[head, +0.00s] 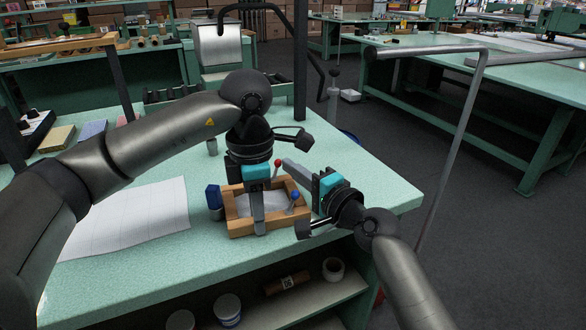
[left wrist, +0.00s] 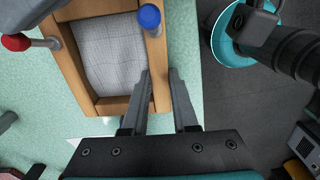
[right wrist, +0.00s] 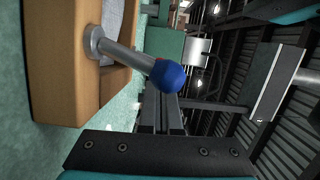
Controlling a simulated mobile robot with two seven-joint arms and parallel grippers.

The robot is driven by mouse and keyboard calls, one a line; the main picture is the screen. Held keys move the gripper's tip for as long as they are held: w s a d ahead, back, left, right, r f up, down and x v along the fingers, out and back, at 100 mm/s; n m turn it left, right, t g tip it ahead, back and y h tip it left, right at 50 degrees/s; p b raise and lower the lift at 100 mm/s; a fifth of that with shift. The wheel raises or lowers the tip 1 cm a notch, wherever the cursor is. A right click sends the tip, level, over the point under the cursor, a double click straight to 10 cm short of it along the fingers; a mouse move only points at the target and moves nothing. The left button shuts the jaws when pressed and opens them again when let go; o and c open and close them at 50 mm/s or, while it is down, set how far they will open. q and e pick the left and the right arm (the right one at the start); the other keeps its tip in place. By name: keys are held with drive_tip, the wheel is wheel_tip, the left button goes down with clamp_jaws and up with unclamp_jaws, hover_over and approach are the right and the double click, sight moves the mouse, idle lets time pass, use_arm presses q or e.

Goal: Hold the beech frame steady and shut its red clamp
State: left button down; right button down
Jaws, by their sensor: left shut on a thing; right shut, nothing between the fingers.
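The beech frame (head: 285,223) lies on the green table around pale grey cloth (left wrist: 108,50). My left gripper (head: 259,228) points down, shut on the frame's near wall; the left wrist view shows its fingers (left wrist: 160,75) either side of that wall (left wrist: 156,62). My right gripper (head: 285,164) is shut and empty, fingertips close to the red knob; contact cannot be told. A blue-knobbed clamp (head: 295,196) sits at the frame's right.
The blue knob (right wrist: 167,76) is close beside my right fingers in the right wrist view. A blue object (head: 213,194) stands just left of the frame. A white sheet (head: 135,215) lies to the left. The table's right edge is near; a shelf (head: 300,298) is below.

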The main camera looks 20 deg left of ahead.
use_arm(q)
drive_tip(key=shift+d, duration=0.1)
use_arm(e)
drive_tip(key=shift+s+a+r, duration=0.1)
drive_tip(key=shift+a, duration=0.05)
drive_tip(key=n, duration=0.1)
drive_tip(key=s+a+r+n+h, duration=0.1)
drive_tip(key=n, duration=0.1)
drive_tip(key=shift+n, duration=0.3)
drive_tip(key=shift+w, duration=0.1)
drive_tip(key=d+r, duration=0.1)
drive_tip(key=d, duration=0.1)
drive_tip(key=d+r, duration=0.1)
drive_tip(key=shift+w+d+r, duration=0.2)
drive_tip(key=shift+d, duration=0.15)
drive_tip(key=r+v, duration=0.1)
drive_tip(key=v, duration=0.8)
drive_tip(key=shift+s, duration=0.4)
drive_tip(key=shift+r, duration=0.1)
use_arm(q)
drive_tip(key=c, duration=0.6)
unclamp_jaws()
